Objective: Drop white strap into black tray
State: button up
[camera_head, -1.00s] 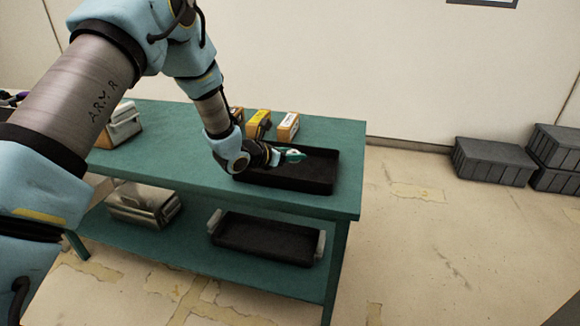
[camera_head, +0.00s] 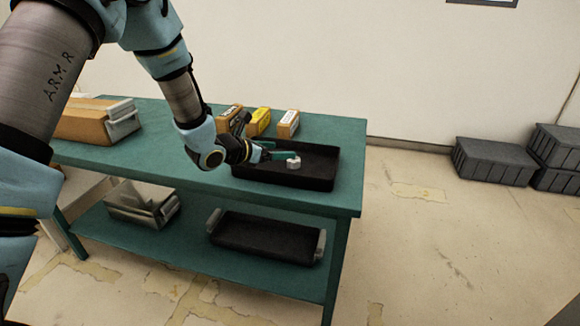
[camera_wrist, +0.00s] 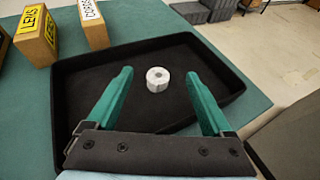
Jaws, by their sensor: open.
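The white strap (camera_wrist: 158,79) is a small rolled ring. It lies inside the black tray (camera_wrist: 70,118) on the tray floor, near the middle in the wrist view. In the head view the white strap (camera_head: 293,163) also shows in the black tray (camera_head: 320,184) on the green table's top. My gripper (camera_wrist: 160,85) has teal fingers and is open and empty. The fingers stand apart on either side of the strap, without touching it, and reach over the tray. In the head view my gripper (camera_head: 284,156) is at the tray's left part, partly covering it.
Several boxes with labels, including a yellow one (camera_head: 259,122), stand behind the tray. A cardboard box (camera_head: 85,122) is at the table's left. A second black tray (camera_head: 268,237) and a metal container (camera_head: 143,204) are on the lower shelf. Grey crates (camera_head: 493,160) stand on the floor at right.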

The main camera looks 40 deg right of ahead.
jog(key=shift+b+v, duration=0.35)
jog(key=shift+v, duration=1.85)
